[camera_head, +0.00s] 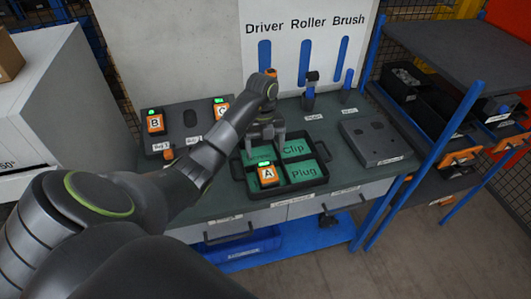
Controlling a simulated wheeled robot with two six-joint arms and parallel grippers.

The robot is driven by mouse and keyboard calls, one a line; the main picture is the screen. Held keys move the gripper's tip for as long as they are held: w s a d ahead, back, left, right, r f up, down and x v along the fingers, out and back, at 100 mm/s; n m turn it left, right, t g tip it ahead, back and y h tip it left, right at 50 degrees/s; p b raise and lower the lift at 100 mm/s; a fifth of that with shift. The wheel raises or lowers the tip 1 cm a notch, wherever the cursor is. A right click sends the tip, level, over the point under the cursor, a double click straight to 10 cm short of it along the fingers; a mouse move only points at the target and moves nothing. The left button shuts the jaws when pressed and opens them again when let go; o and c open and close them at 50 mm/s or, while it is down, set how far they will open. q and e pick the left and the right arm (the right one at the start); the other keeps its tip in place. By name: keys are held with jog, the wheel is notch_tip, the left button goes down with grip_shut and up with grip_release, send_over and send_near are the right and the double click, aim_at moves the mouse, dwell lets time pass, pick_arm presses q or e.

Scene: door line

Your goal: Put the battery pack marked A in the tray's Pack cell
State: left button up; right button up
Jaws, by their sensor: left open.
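The orange battery pack marked A (268,176) with a green light sits in the front-left cell of the black tray (326,180) on the bench. The pack covers most of that cell's floor, so no label can be read there. The cells to its right read Clip (294,149) and Plug (304,171). My left gripper (265,145) is open and empty over the back of the tray, behind pack A and apart from it. My arm crosses from the lower left and hides part of the bench. My right gripper is not in view.
Packs B (155,123) and C (221,108) sit in a dark holder (189,117) at the left. A grey block with holes (376,141) lies right of the tray. A tool board (305,45) stands behind. A blue-post shelf rack (440,130) bounds the right.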

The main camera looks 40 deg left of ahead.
pick_arm(q)
jog(key=shift+w+a+r+p, duration=0.1)
jog(key=shift+r+p, duration=0.55)
jog(key=shift+r, duration=0.35)
jog(key=shift+w+a+r+p, duration=0.1)
jog(key=shift+r+p, duration=0.55)
jog(key=shift+r, duration=0.3)
jog(key=shift+s+a, duration=0.1)
